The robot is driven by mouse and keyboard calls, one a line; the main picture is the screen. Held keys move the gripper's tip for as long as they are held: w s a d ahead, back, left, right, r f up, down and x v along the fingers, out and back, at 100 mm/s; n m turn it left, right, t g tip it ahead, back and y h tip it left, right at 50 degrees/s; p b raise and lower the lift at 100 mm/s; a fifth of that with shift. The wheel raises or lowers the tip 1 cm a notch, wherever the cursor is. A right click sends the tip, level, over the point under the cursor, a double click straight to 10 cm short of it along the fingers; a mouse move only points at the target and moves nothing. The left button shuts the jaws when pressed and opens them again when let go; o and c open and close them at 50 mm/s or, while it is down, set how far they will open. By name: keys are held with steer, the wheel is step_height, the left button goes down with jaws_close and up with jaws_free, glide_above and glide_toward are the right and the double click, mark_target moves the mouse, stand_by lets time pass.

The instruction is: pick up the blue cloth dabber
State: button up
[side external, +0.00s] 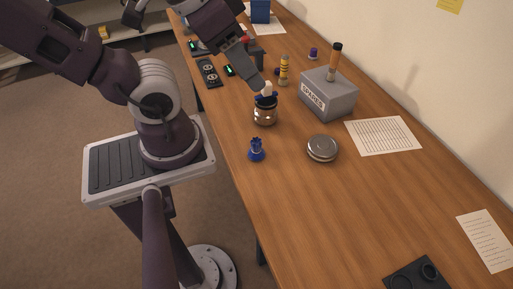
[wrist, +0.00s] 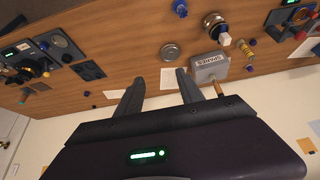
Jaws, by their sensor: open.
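A small blue knobbed piece (side external: 256,149), which looks like the blue cloth dabber, stands upright near the table's left edge. It also shows at the top edge of the wrist view (wrist: 180,8). My gripper (side external: 259,84) is above the table, apart from the piece and farther back along the table. In the wrist view my gripper (wrist: 160,84) has its fingers spread with nothing between them. In the side view its tip overlaps the jar area, so its exact height is unclear.
A metal jar (side external: 265,115) with a blue collar and a white block stands behind the blue piece. A round tin (side external: 322,149) lies to its right. A grey SPARES box (side external: 330,95) holds a wood-handled tool. Paper sheets (side external: 384,136) lie right; the front table is largely clear.

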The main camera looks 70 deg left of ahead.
steer(key=shift+o, duration=0.7)
steer(key=m+g+y, duration=0.8)
steer(key=m, duration=0.2)
glide_above(252, 142)
steer(key=w+d, duration=0.3)
steer(key=d, duration=0.4)
step_height(252, 142, down, 19)
steer(key=a+f+m+y, duration=0.1)
steer(key=f+m, duration=0.1)
steer(key=f, duration=0.1)
steer(key=a+f+m+t+y, duration=0.1)
steer(key=f+m+y, duration=0.1)
steer(key=f, duration=0.2)
steer(key=a+f+m+y, duration=0.1)
steer(key=f+m+y, duration=0.1)
steer(key=f+m, duration=0.1)
steer(key=shift+s+a+f, duration=0.2)
steer(key=shift+s+f, duration=0.05)
steer(key=shift+f, duration=0.2)
steer(key=shift+a+f+y, duration=0.2)
steer(key=shift+f+y, duration=0.05)
steer(key=shift+y, duration=0.05)
steer(key=x, duration=0.7)
steer(key=shift+s+d+f, duration=0.2)
steer(key=shift+s+f, duration=0.05)
steer(key=shift+s, duration=0.1)
jaws_close()
